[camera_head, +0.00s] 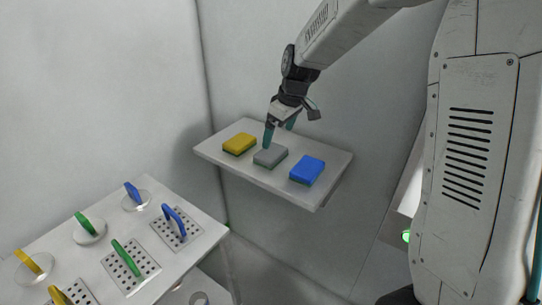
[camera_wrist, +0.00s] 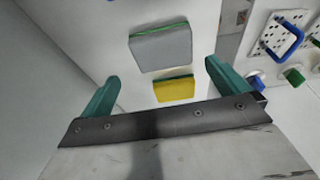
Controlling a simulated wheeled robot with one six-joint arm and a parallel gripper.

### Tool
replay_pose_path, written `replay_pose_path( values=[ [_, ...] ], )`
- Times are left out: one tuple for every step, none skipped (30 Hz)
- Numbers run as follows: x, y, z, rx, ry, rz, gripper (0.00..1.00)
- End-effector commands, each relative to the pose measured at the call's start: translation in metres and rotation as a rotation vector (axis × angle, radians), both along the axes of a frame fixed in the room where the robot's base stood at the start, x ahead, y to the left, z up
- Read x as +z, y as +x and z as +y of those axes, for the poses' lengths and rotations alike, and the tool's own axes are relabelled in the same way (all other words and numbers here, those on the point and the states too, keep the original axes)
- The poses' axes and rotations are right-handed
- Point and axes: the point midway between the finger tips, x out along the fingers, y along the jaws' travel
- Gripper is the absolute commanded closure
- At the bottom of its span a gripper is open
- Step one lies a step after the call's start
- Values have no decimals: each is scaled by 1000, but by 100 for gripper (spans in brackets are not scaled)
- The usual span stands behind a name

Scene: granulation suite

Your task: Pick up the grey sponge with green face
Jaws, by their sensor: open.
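The grey sponge with green face (camera_head: 270,156) lies flat in the middle of a white wall shelf, between a yellow sponge (camera_head: 239,143) and a blue sponge (camera_head: 307,171). My gripper (camera_head: 279,137) is over the shelf, just behind and above the grey sponge in the head view. Its teal fingers are spread, with nothing between them. In the wrist view the grey sponge (camera_wrist: 162,46) shows beyond the fingertips, with a thin green edge. The yellow sponge (camera_wrist: 174,90) appears nearer, between the open fingers (camera_wrist: 160,78). I cannot tell whether a finger touches the grey sponge.
The white shelf (camera_head: 212,150) is fixed to a grey wall, with small gaps between the sponges. At the lower left, a white table (camera_head: 92,245) holds perforated plates and round discs with blue, green and yellow handles.

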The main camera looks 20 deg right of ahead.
Motion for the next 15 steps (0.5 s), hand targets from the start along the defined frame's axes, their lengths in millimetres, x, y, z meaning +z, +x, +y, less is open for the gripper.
replay_pose_path(
  values=[
    [-6,1,1,2,0,2,0],
    [-9,1,2,2,0,2,0],
    [-13,2,3,2,-1,3,0],
    [-17,3,3,2,0,4,0],
    [-20,3,4,2,0,4,0],
    [-23,4,5,1,0,3,0],
    [-24,5,5,1,0,3,0],
    [-26,5,6,1,0,3,0],
    [-30,6,7,2,0,4,0],
    [-33,7,8,2,0,4,0],
    [-37,8,10,2,1,5,0],
    [-43,10,12,2,1,5,0],
    [-47,11,13,2,1,5,0],
    [-52,12,15,2,0,6,0],
    [-58,14,15,2,0,5,0]
  ],
)
